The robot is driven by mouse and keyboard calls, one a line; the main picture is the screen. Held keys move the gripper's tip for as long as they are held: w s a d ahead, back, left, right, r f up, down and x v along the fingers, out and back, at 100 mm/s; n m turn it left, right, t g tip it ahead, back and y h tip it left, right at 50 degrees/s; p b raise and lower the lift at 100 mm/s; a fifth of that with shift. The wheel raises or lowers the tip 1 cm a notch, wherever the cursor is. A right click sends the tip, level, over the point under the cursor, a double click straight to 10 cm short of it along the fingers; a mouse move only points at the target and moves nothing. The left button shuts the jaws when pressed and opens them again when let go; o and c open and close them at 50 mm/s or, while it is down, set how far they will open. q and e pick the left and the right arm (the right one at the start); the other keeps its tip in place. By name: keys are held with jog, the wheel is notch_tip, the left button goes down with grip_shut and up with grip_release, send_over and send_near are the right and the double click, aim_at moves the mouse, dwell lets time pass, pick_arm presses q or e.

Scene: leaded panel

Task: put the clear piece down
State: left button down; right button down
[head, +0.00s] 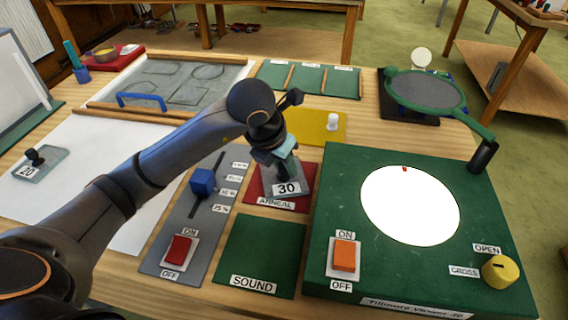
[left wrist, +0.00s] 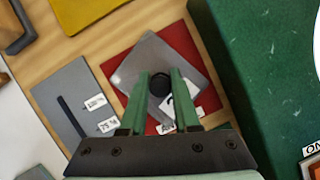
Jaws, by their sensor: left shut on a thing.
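The clear piece is a greyish see-through square plate (head: 284,174) with a black knob and a white label "30". It is over the red ANNEAL mat (head: 265,200); I cannot tell whether it touches it. In the left wrist view the plate (left wrist: 140,62) sits slightly turned over the red mat (left wrist: 112,67), which shows around it. My left gripper (head: 281,160) points down, its green fingers (left wrist: 161,85) shut on the black knob. The arm hides part of the mat's far side. My right gripper is not in view.
The green viewer box (head: 330,200) with its bright round window (head: 410,206) stands close on the right. A grey slider panel (head: 190,228) is left, the empty green SOUND mat (head: 262,248) in front, a yellow mat (head: 310,123) behind. Another plate (head: 52,160), labelled "20", lies far left.

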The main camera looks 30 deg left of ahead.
pick_arm(q)
jog(key=c, duration=0.6)
grip_release()
jog(key=shift+c, duration=0.2)
jog(key=shift+r, duration=0.1)
jog(key=shift+r, duration=0.25)
jog(key=p+v, duration=0.2)
jog(key=v, duration=0.9)
jog(key=shift+s+r, duration=0.15)
jog(key=shift+r, duration=0.1)
